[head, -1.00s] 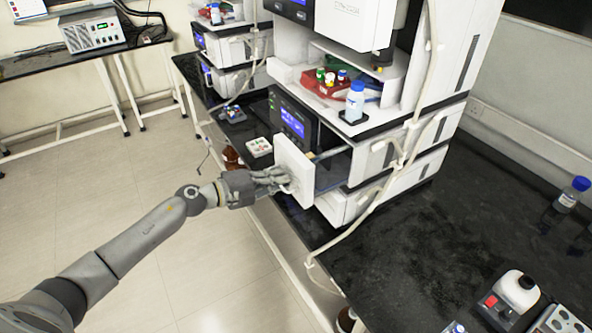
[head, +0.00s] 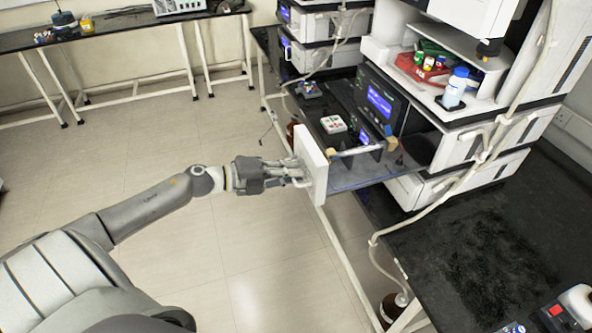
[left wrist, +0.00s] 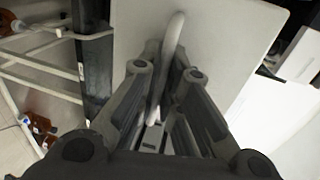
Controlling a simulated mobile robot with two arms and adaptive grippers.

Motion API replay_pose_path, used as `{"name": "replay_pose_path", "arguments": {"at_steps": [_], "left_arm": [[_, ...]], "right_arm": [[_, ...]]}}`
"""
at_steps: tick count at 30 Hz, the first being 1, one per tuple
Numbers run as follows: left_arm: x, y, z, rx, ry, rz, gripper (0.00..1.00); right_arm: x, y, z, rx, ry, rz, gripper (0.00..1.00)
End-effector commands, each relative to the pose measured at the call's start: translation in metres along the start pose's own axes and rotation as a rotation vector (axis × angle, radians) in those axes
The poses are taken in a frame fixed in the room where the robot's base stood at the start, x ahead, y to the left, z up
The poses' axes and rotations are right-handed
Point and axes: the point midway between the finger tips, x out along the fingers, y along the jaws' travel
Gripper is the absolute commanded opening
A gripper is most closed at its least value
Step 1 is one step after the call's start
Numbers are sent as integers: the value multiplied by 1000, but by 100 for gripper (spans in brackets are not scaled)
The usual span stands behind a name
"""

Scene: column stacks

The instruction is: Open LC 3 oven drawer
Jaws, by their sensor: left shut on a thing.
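The oven drawer (head: 312,160) of the LC stack is pulled well out, its white front panel standing clear of the stack. Its dark tray and a pale column (head: 358,151) show behind the panel. My left gripper (head: 298,175) is at the panel's outer face, shut on the white drawer handle. In the left wrist view the curved handle (left wrist: 172,52) runs between the fingers, with the white panel (left wrist: 225,45) behind it. My right gripper is not in view.
The stack (head: 480,145) stands on a black bench (head: 470,250). A blue-capped bottle (head: 456,88) and a red tray (head: 420,68) sit on the stack. A small white box (head: 333,124) lies beyond the drawer. Open floor lies left of the bench.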

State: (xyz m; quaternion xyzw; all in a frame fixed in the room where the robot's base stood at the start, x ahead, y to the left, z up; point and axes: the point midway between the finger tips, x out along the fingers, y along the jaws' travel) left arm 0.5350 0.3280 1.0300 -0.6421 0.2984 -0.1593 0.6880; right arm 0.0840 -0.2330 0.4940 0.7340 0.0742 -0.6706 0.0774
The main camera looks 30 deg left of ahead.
Motion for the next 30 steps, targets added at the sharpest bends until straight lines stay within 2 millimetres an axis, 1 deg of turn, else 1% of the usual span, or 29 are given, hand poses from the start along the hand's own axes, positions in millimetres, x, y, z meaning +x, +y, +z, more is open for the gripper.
{"name": "replay_pose_path", "arguments": {"at_steps": [12,13,15,25,30], "left_arm": [[-1,0,0,1,0,0,0],[-1,0,0,1,0,-1,8],[-1,0,0,1,0,-1,16],[-2,0,0,0,-1,-1,16],[-12,1,0,-1,0,1,16]], "right_arm": [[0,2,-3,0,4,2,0],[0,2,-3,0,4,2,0],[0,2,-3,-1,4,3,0],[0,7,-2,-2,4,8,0],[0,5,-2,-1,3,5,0]]}}
